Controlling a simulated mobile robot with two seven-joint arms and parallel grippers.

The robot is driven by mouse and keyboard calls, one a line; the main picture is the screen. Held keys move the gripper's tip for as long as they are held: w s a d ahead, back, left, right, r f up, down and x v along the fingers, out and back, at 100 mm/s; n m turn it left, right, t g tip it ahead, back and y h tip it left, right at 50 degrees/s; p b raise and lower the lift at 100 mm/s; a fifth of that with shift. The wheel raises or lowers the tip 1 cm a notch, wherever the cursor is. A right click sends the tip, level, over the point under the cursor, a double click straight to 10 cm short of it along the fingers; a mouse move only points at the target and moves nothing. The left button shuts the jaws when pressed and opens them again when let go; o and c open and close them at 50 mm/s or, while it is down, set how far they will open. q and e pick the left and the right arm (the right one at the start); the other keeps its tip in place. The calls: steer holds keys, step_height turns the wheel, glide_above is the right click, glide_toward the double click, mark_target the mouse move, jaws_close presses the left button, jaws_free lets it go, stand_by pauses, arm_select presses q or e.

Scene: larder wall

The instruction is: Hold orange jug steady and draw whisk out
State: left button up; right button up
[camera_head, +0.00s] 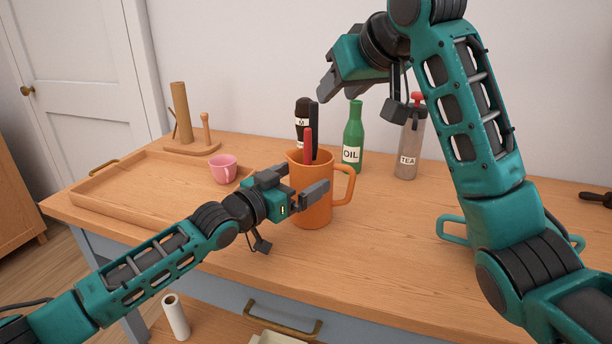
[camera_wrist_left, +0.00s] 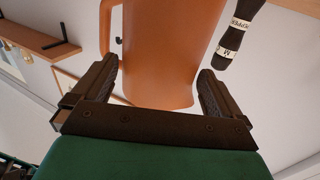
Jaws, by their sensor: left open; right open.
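The orange jug (camera_head: 316,205) stands upright on the worktop, its handle to the right. A red handle (camera_head: 308,145) and a black handle (camera_head: 314,130) stick up out of it; which one belongs to the whisk I cannot tell, as the lower ends are hidden inside. My left gripper (camera_head: 296,183) is open at the jug's near left side. In the left wrist view the jug (camera_wrist_left: 170,50) lies between its fingers, with small gaps showing near the jug's base. My right gripper (camera_head: 325,88) is open and empty, above and right of the jug.
A dark pepper mill (camera_head: 302,112), a green oil bottle (camera_head: 353,135) and a grey tea flask (camera_head: 408,148) stand behind the jug.

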mark_target(313, 162)
arm_select(q)
steer(key=shift+x, duration=1.3)
steer(key=shift+c, duration=0.5)
steer(key=c, duration=0.7)
arm_select(e)
steer(key=shift+o, duration=0.7)
steer(key=w+a+f+t, duration=0.1)
steer(key=w+a+f+m+t, duration=0.1)
steer(key=f, duration=0.1)
steer(key=w+a+f+m+t+h, duration=0.1)
steer(key=f, duration=0.1)
steer(key=shift+w+a+f+t, duration=0.1)
steer(key=shift+w+f+t, duration=0.1)
steer(key=shift+t, duration=0.2)
steer(key=shift+x, duration=2.65)
